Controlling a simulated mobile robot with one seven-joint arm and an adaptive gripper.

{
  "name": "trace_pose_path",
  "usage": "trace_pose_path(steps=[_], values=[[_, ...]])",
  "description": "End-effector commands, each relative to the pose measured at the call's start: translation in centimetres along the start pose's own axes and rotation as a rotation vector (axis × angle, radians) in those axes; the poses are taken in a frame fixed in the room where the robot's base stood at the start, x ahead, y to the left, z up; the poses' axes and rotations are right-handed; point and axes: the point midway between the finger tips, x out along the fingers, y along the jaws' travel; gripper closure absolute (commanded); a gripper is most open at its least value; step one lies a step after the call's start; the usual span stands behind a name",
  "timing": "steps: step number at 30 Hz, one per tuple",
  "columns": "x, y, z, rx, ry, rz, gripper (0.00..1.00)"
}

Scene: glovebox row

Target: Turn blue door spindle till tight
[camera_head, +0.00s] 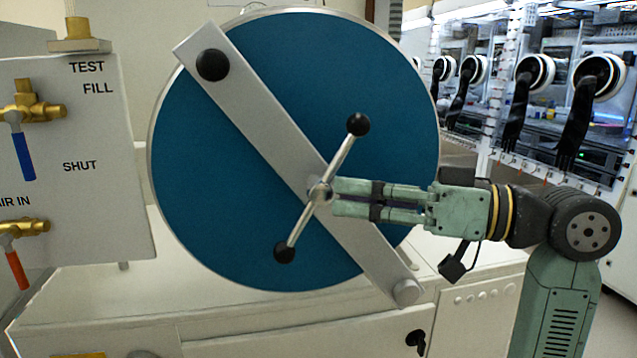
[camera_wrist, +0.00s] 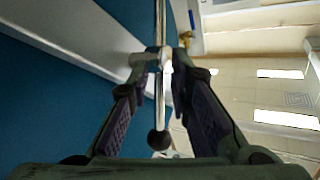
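The round blue door (camera_head: 230,130) has a light grey bar (camera_head: 255,120) running diagonally across it. The spindle hub (camera_head: 320,192) is on the bar and carries a slim metal cross handle. One black knob (camera_head: 358,124) is at the upper right end, another (camera_head: 284,252) at the lower left. My gripper (camera_head: 336,197) reaches in from the right, with its fingertips at the hub. In the wrist view, the handle rod (camera_wrist: 160,105) runs between my two fingers (camera_wrist: 163,62), with a black knob (camera_wrist: 158,140) nearer the palm. Whether the tips press on the hub is unclear.
A white valve panel (camera_head: 85,150) with a blue lever (camera_head: 24,157) and a red lever (camera_head: 17,270) stands left of the door. A pale bench (camera_head: 130,310) lies below. Gloveboxes with black gloves (camera_head: 520,110) line the right background.

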Motion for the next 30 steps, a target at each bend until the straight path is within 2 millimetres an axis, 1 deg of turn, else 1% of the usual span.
trace_pose_path(steps=[1,3,6,10,14,20,29,30], values=[[1.1,-0.1,-0.2,0.001,-0.001,-0.002,0.81],[2.3,-0.1,-0.2,0.0,-0.001,-0.002,0.81],[3.7,0.0,-0.2,0.0,-0.001,-0.001,0.81],[4.8,0.0,-0.1,0.001,0.001,0.0,0.81],[5.2,0.0,0.0,0.001,0.002,0.0,0.81],[5.2,0.0,0.0,0.0,0.002,0.0,0.81],[5.2,0.0,0.0,0.0,0.001,0.0,1.0],[5.2,0.0,0.0,0.0,0.001,0.0,1.0]])
